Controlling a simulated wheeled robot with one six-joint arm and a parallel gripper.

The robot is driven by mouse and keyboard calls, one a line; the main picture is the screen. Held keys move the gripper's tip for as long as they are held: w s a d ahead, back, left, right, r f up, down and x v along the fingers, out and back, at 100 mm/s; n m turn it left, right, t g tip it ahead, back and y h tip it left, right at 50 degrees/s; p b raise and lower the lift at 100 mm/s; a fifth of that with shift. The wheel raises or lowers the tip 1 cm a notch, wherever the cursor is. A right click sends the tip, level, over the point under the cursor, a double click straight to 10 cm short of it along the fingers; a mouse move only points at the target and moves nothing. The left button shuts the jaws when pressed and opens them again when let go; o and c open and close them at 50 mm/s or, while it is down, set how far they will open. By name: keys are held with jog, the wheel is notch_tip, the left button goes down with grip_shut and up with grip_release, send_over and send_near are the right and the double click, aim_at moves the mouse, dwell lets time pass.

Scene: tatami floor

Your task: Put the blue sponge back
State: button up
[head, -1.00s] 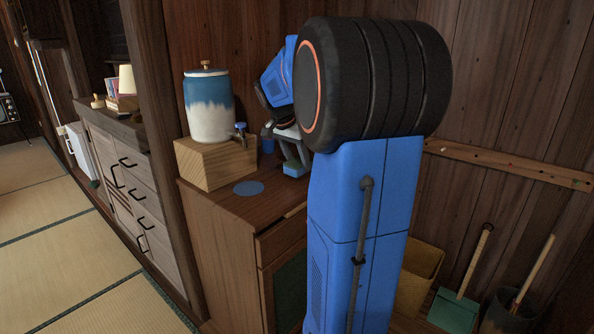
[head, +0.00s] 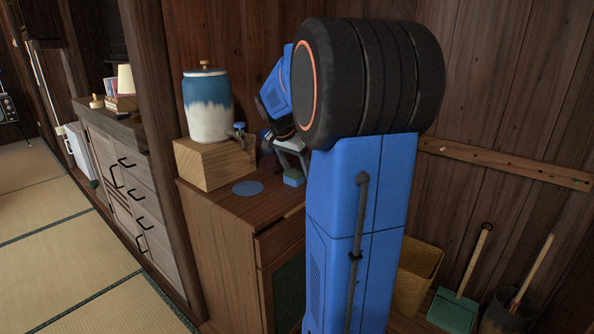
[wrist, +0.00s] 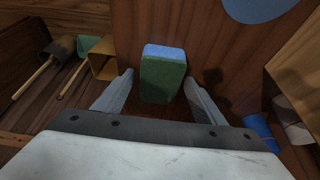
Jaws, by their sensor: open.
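The blue sponge (head: 293,178) is low at the cabinet top, right of the blue disc; its lower contact is not clear. In the wrist view the sponge (wrist: 163,76) has a blue end and a green broad side. My gripper (wrist: 158,80) is open, with one finger on each side of the sponge and gaps showing. In the head view my gripper (head: 291,160) is just above and around the sponge, partly hidden by my arm. The flat blue disc (head: 248,188) lies on the cabinet top (head: 222,195); it also shows in the wrist view (wrist: 262,7).
A blue and white jar (head: 208,108) with a tap stands on a wooden block (head: 205,165) behind the disc. A blue cylinder (wrist: 260,130) is near my gripper's right side. A yellow basket (head: 418,275), green dustpan (head: 453,310) and dark bucket (head: 503,312) stand at right.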

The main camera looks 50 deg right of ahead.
jog(key=shift+r, duration=0.1)
jog(key=v, duration=1.1)
jog(key=s+a+f+n+t+y, duration=0.15)
jog(key=s+a+n, duration=0.25)
jog(key=a, duration=0.5)
jog(key=s+a+f+n+t, duration=0.1)
jog(key=s+a+f+n, duration=0.25)
jog(key=a, duration=0.45)
jog(key=s+a+f+n+t+y, duration=0.2)
jog(key=s+a+f+n+y, duration=0.1)
jog(key=s+a+f+n, duration=0.6)
jog(key=s+a+f, duration=0.2)
jog(key=s+a, duration=0.2)
jog(key=a, duration=0.1)
jog(key=shift+s+f, duration=0.2)
jog(key=shift+f, duration=0.1)
jog(key=shift+a+n, duration=0.1)
jog(key=shift+n, duration=0.15)
